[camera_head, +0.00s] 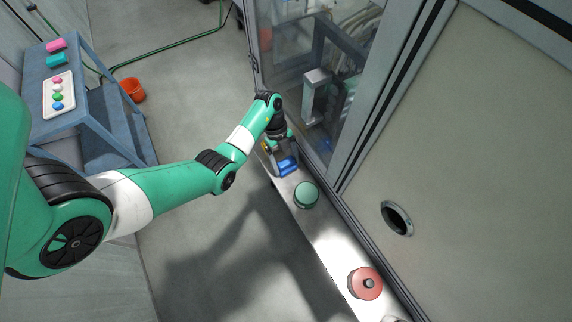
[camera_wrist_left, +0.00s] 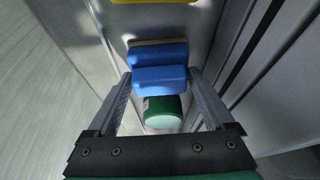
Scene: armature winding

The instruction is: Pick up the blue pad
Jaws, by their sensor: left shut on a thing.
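The blue pad (camera_head: 288,166) is at the far end of the narrow metal ledge in the head view. In the left wrist view the blue pad (camera_wrist_left: 160,80) sits between the two fingers. A second blue face (camera_wrist_left: 158,54) shows directly behind it; I cannot tell whether it is a separate pad. My left gripper (camera_head: 281,160) is shut on the blue pad, with one finger on each side, as the left wrist view (camera_wrist_left: 161,82) also shows. I cannot tell whether the pad is clear of the ledge. My right gripper is not in view.
A green round part (camera_head: 306,195) stands on the metal ledge (camera_head: 325,235) close to the pad. A red round part (camera_head: 365,283) is nearer. A glass-fronted machine (camera_head: 310,70) borders the ledge. A blue table (camera_head: 90,100) with a white tray (camera_head: 47,108) and an orange bucket (camera_head: 133,89) are at left.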

